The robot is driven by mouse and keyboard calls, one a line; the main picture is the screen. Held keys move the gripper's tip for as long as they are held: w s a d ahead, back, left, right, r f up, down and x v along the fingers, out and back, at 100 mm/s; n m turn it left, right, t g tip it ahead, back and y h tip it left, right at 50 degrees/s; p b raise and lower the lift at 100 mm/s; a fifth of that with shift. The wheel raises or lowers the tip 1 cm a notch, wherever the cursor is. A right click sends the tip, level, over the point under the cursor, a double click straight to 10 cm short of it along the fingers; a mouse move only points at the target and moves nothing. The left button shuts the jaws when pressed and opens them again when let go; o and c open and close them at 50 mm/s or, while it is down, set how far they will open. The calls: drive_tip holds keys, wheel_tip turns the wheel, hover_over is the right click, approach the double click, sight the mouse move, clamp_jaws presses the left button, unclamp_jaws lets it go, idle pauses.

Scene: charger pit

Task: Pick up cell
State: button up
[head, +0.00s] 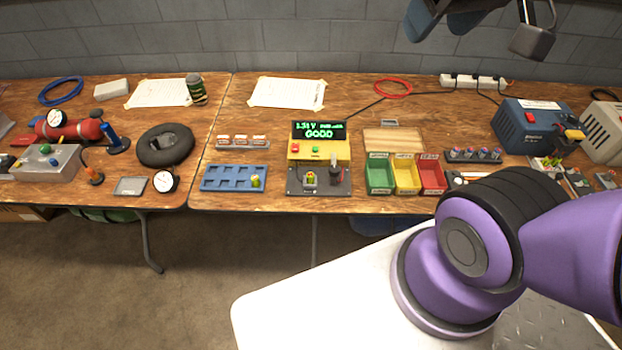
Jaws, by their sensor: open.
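A small green-and-yellow cell (256,182) stands at the right end of the blue tray (206,184); the tray's other pockets look empty. Another small cell (310,179) sits in the black fixture (341,187) at the front of the yellow tester (301,152). The tester's display (319,130) shows green text reading GOOD, with a voltage. My gripper (476,32) is partly visible at the top right edge, high above the bench and far from both cells. Its two fingers are spread apart with nothing between them.
Green (379,176), yellow (406,175) and red (432,176) bins stand right of the tester. A blue powered box (537,124) stands farther right. A black ring (166,145) and gauge (165,181) lie left. My purple arm covers the lower right.

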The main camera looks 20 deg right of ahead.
drive_tip(key=shift+c, duration=0.6)
drive_tip(key=m+g, duration=0.5)
drive_tip(key=m, duration=0.2)
hover_over(310, 174)
drive_tip(key=f, duration=4.2)
drive_tip(key=shift+w+f, duration=0.2)
drive_tip(key=shift+f, duration=0.15)
wheel_tip(310, 174, down, 5)
drive_tip(key=shift+f, duration=0.1)
drive_tip(key=shift+s+f, duration=0.15)
drive_tip(key=shift+f, duration=1.15)
drive_tip(key=shift+s+f, duration=0.1)
drive_tip(key=shift+f, duration=1.2)
